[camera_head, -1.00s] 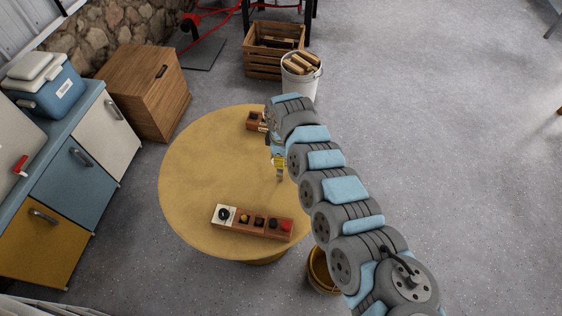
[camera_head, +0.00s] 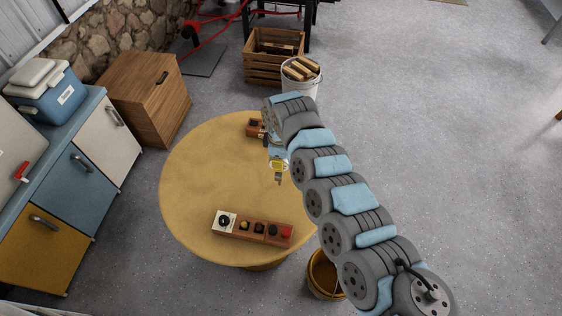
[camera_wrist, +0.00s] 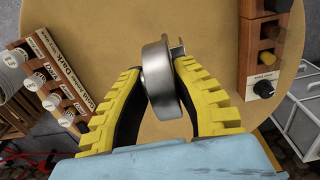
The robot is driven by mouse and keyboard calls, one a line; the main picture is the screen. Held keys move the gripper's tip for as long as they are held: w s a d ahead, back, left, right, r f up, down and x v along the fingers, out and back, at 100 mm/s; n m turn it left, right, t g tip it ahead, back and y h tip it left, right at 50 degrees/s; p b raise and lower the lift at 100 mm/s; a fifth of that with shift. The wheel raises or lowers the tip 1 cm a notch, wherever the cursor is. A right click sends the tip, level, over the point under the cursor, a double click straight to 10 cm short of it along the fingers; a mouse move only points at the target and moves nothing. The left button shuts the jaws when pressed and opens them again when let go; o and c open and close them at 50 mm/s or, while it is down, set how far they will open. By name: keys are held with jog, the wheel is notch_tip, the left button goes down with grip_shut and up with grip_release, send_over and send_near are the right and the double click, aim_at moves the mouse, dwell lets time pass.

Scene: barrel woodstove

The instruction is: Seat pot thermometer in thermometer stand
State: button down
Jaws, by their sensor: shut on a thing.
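My gripper (camera_wrist: 162,75) has yellow ribbed fingers shut on a round silver metal piece (camera_wrist: 163,85), which I take to be the pot thermometer. It is held on edge between the fingertips, and its face is turned away from the wrist camera. In the head view my gripper (camera_head: 278,174) is above the right part of the round table. The thing held is too small to make out there. I cannot tell for certain which wooden block is the thermometer stand; labelled wooden blocks show at the left (camera_wrist: 62,62) and right (camera_wrist: 252,55) in the wrist view.
The round yellow table (camera_head: 200,170) is mostly clear. A wooden strip (camera_head: 252,229) with a black knob and a red piece lies near its front edge. Another wooden block (camera_head: 254,128) at the back is partly hidden by my arm. A yellow bucket (camera_head: 324,276) stands beside the table.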

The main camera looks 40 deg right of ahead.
aim_at(277, 176)
jog(key=a+r, duration=0.1)
jog(key=s+a+r+p, duration=0.1)
jog(key=r, duration=0.1)
jog(key=shift+s, duration=0.1)
jog(key=r+p, duration=0.1)
jog(key=p, duration=0.2)
jog(key=shift+a+p, duration=0.2)
jog(key=shift+p, duration=0.1)
jog(key=s+a+r+p, duration=0.4)
jog(key=a+p, duration=0.4)
jog(key=p, duration=0.8)
jog(key=shift+s+a+r+p, duration=0.3)
jog(key=shift+s+p, duration=0.05)
jog(key=shift+s, duration=0.05)
jog(key=shift+a, duration=0.1)
